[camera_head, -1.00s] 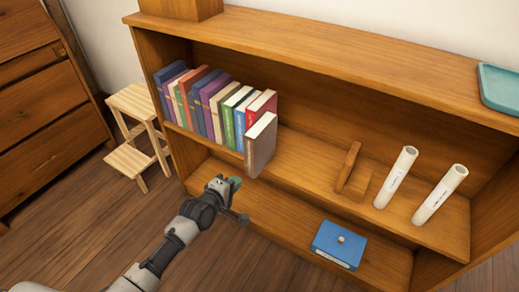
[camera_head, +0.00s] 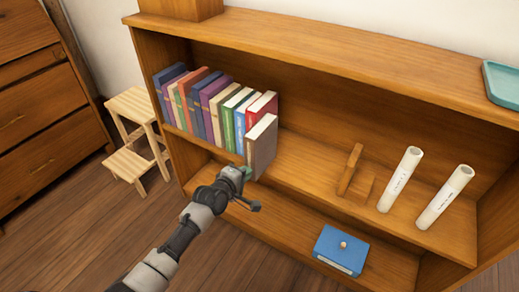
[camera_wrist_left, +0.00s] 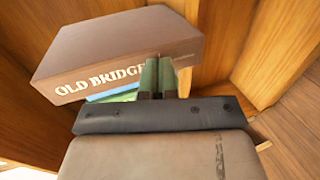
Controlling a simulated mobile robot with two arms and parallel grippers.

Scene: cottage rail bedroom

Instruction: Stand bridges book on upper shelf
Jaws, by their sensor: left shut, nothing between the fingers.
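The brown bridges book (camera_head: 262,150) stands upright on the upper shelf (camera_head: 300,165), at the right end of the book row. It juts out further toward the front than its neighbours. In the left wrist view its spine (camera_wrist_left: 85,84) reads "OLD BRIDGE", with the end of the title covered by my fingers. My left gripper (camera_head: 246,173) is shut and empty, its green fingertips close at the lower front of the book. The fingertips also show in the left wrist view (camera_wrist_left: 157,78); I cannot tell whether they touch the spine. My right gripper is out of view.
Several books (camera_head: 205,100) stand left of the bridges book. A wooden bookend (camera_head: 350,170) and two white tubes (camera_head: 400,180) stand to the right, past clear shelf. A blue box (camera_head: 341,249) sits on the lower shelf. A step stool (camera_head: 130,165) stands left.

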